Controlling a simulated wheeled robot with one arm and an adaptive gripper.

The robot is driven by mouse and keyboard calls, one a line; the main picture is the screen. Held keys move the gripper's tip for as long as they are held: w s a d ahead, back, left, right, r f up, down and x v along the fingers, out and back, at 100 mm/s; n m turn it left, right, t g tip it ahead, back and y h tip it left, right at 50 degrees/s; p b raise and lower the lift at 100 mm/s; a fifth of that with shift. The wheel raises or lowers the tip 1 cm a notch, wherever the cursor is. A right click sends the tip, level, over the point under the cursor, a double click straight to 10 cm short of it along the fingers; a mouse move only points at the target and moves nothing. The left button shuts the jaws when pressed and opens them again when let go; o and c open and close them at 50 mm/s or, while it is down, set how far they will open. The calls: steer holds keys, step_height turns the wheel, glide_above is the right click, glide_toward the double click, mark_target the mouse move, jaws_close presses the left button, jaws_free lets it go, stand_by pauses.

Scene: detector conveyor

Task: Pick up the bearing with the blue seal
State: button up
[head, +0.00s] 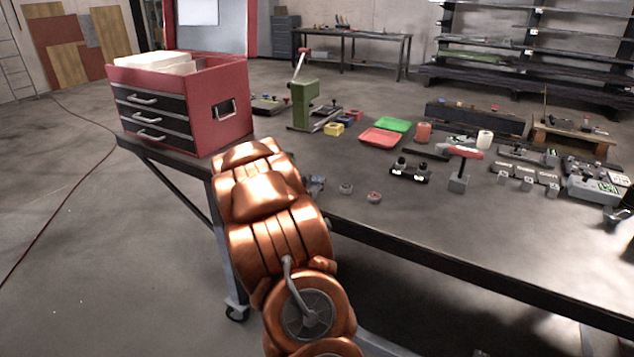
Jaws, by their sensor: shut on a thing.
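My copper-coloured arm reaches over the near edge of the workbench and covers most of my gripper (316,184). Only a small grey part of the gripper shows, just right of the arm, low over the bench. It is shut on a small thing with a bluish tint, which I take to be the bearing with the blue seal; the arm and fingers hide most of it. Two other small bearings lie to the right: one grey with a dull reddish middle (346,188), the other with a reddish seal (374,198). Neither touches the gripper.
The workbench (450,235) has a bare front strip. A red tool chest (190,105) stands left behind my arm. Fixtures crowd the right.

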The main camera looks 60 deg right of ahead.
jaws_close()
steer(key=shift+r, duration=0.95)
steer(key=shift+w+a+r+b, duration=0.1)
steer(key=shift+a+r+b, duration=0.1)
steer(key=shift+r, duration=0.25)
steer(key=shift+w+a+r+b, duration=0.1)
steer(key=shift+a+r+b, duration=0.1)
steer(key=shift+r, duration=0.25)
steer(key=w+a+r+b, duration=0.1)
steer(key=w+a, duration=0.2)
steer(key=a, duration=1.2)
steer(key=shift+r, duration=0.15)
